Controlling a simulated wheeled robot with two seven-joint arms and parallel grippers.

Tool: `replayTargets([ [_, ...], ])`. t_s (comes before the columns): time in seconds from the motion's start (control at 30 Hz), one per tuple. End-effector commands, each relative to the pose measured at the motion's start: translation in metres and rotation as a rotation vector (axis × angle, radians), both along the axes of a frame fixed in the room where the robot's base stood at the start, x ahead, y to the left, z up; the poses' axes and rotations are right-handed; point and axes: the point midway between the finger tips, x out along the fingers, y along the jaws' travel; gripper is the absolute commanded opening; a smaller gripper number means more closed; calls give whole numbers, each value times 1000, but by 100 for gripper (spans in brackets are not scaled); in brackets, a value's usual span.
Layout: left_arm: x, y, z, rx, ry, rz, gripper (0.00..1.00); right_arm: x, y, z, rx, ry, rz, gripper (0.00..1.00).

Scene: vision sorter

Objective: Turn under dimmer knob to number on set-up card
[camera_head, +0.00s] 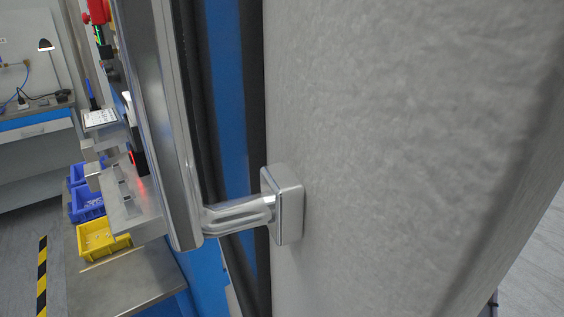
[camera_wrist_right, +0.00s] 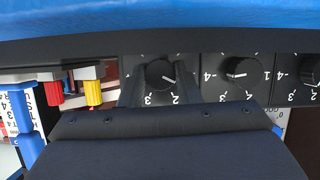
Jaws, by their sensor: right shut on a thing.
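In the right wrist view, a row of black dials with white numbers shows below a blue edge. My right gripper (camera_wrist_right: 160,84) has its two dark fingers on either side of the left dial's round black knob (camera_wrist_right: 159,74), shut on it. The knob's white pointer line slants to the lower right, towards the 2. The numbers 3 and 2 show below this knob, and the fingers hide the sides of its scale. No label naming the dimmer is legible. In the head view a small white card (camera_head: 100,118) lies at left, its print too small to read. My left gripper is not in view.
A second knob (camera_wrist_right: 243,69) and a partly cut-off third knob (camera_wrist_right: 312,70) sit to the right. Red (camera_wrist_right: 54,92) and yellow (camera_wrist_right: 93,91) plugs hang at left. A large grey panel (camera_head: 420,130) and metal bracket (camera_head: 285,205) block much of the head view. A yellow bin (camera_head: 103,238) stands at left.

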Motion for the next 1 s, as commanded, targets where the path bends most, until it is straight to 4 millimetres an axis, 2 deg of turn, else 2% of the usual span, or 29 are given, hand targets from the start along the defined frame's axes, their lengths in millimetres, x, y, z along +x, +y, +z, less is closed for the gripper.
replayTargets([
  [0.7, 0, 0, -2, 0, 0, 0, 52, 2, -3, -2, 375, 251, -1, 7],
  [1.0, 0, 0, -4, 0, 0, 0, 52, 2, -3, -1, 479, 320, 0, 7],
])
